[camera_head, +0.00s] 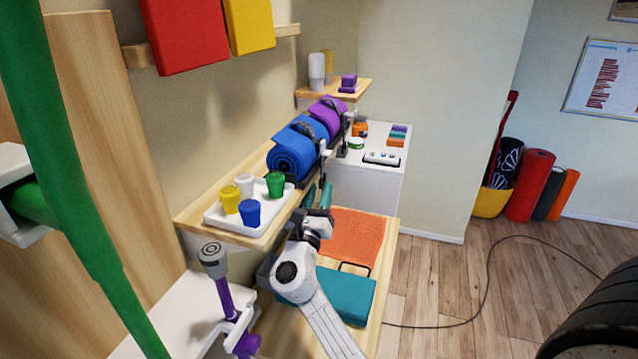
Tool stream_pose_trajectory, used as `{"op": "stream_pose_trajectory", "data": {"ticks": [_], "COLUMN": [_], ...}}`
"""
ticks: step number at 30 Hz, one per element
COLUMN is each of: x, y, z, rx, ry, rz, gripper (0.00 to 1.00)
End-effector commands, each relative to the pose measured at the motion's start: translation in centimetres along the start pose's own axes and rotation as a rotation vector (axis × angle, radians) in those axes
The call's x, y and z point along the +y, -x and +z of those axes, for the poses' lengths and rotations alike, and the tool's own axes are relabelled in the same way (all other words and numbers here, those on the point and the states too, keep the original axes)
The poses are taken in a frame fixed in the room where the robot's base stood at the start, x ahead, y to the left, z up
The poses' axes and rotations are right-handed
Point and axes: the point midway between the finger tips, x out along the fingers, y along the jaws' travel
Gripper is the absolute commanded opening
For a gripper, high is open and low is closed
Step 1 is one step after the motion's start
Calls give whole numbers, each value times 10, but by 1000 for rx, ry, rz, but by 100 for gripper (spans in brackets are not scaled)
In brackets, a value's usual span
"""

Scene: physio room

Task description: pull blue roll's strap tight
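The blue roll (288,158) lies on the wooden wall shelf, its spiral end facing me. A dark strap (308,131) goes around it, and a pale piece (323,148) shows at its right side. How tight the strap is cannot be made out. A purple roll (328,113) with its own strap lies just behind. My gripper (318,191) is below and in front of the blue roll, near the shelf's front edge. Its two teal fingers appear apart with nothing visible between them. It is apart from the strap.
A white tray (213,217) with yellow, white, green and blue cups sits on the near shelf end. Below are an orange towel (352,236) and a teal block (345,293) on a wooden surface. A white cabinet (366,189) stands behind. Open floor lies right; a cable crosses it.

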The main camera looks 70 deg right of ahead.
Motion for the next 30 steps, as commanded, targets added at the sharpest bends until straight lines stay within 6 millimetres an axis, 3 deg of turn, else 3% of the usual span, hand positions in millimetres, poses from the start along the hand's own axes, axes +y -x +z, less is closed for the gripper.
{"op": "stream_pose_trajectory", "data": {"ticks": [6, 15, 25, 30], "x": [0, 0, 0, 1], "y": [-20, -22, -21, -21], "z": [0, 0, 0, 0], "rx": [0, 1, 1, 0], "ry": [-2, -2, -3, -3], "rz": [-1, 0, 1, 2], "gripper": [33, 33, 1, 0]}}
